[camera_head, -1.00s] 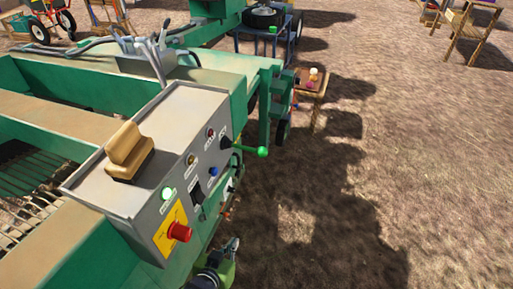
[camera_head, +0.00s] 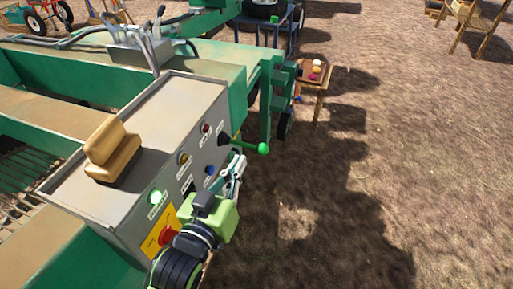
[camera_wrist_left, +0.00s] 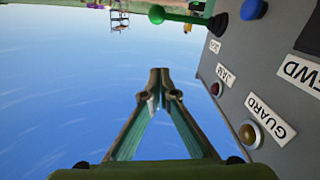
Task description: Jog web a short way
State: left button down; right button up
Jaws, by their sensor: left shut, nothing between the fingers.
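The grey control box (camera_head: 178,140) stands on the green machine and carries a blue button (camera_head: 209,170), which also shows in the left wrist view (camera_wrist_left: 254,9). Part of the rod web (camera_head: 18,178) shows at the left edge. My left gripper (camera_head: 238,163) is shut and empty, in front of the panel's right part, close to the blue button and below the green-knobbed lever (camera_head: 262,149). In the left wrist view its fingertips (camera_wrist_left: 160,80) meet, apart from the panel. JAM and GUARD labels sit beside red (camera_wrist_left: 215,88) and amber (camera_wrist_left: 250,133) lamps. My right gripper is not in view.
A red stop button (camera_head: 167,236) on a yellow plate is partly hidden by my left arm. A green lamp (camera_head: 155,197) glows. A tan block-shaped part (camera_head: 112,150) sits on the box. A small wooden table (camera_head: 315,78) stands behind. Bare ground lies right.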

pick_arm(q)
jog(key=p, duration=0.1)
send_over(257, 149)
jog(key=v, duration=0.4)
jog(key=f, duration=0.1)
jog(key=w+f, duration=0.1)
jog(key=d+f, duration=0.1)
jog(key=shift+w+f, duration=0.25)
jog(key=shift+f, duration=0.05)
jog(key=shift+d+f, duration=0.1)
jog(key=shift+f, duration=0.4)
jog(key=shift+f, duration=0.1)
